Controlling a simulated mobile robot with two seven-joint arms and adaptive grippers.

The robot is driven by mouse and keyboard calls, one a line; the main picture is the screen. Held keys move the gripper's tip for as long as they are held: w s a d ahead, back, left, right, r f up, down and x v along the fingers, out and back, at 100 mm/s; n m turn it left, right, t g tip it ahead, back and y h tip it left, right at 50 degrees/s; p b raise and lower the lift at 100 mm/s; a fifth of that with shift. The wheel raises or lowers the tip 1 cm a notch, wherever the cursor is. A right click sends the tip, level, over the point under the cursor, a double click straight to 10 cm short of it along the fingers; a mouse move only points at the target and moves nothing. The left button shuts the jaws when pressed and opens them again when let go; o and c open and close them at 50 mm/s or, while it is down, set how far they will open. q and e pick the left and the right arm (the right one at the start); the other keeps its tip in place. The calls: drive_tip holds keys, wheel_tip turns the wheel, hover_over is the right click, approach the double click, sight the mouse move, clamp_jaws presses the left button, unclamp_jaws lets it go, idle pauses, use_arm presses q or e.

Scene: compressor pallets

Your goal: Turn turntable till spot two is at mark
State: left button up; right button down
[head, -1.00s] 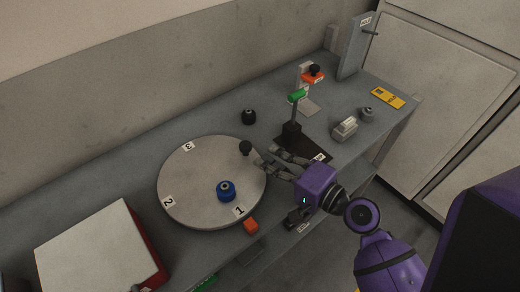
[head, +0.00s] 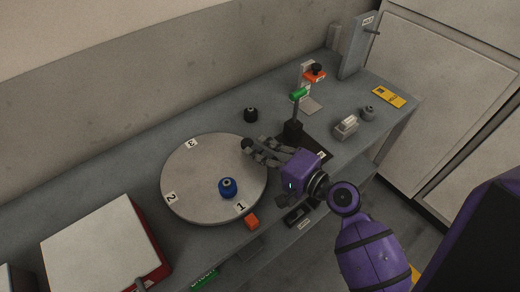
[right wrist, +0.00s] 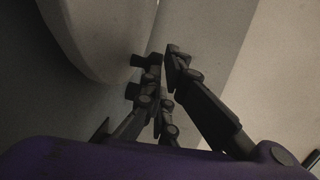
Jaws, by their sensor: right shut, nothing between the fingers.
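The round pale turntable (head: 200,170) lies on the bench, with labels 1, 2 and 3 on its top. Label 1 (head: 242,206) is at the front right, close to the orange block (head: 252,221) beside the rim. Label 2 (head: 171,197) is at the left and label 3 (head: 192,143) at the back. A blue round part (head: 227,188) sits near label 1. My right gripper (head: 250,147) is shut and empty at the right rim, by the dark knob, which its fingers largely cover. Its fingers (right wrist: 165,62) show beside the turntable's pale edge (right wrist: 105,50) in the right wrist view.
A black part (head: 251,114) stands behind the turntable. A red box with a pale top (head: 100,250) is at the front left. Grey parts (head: 346,127) lie farther right.

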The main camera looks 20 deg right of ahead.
drive_tip(key=shift+w+f+n+y+b, duration=0.1)
drive_tip(key=shift+w+n+y+b, duration=0.2)
drive_tip(key=shift+w, duration=0.05)
drive_tip(key=shift+w+g, duration=0.1)
drive_tip(key=shift+g, duration=0.2)
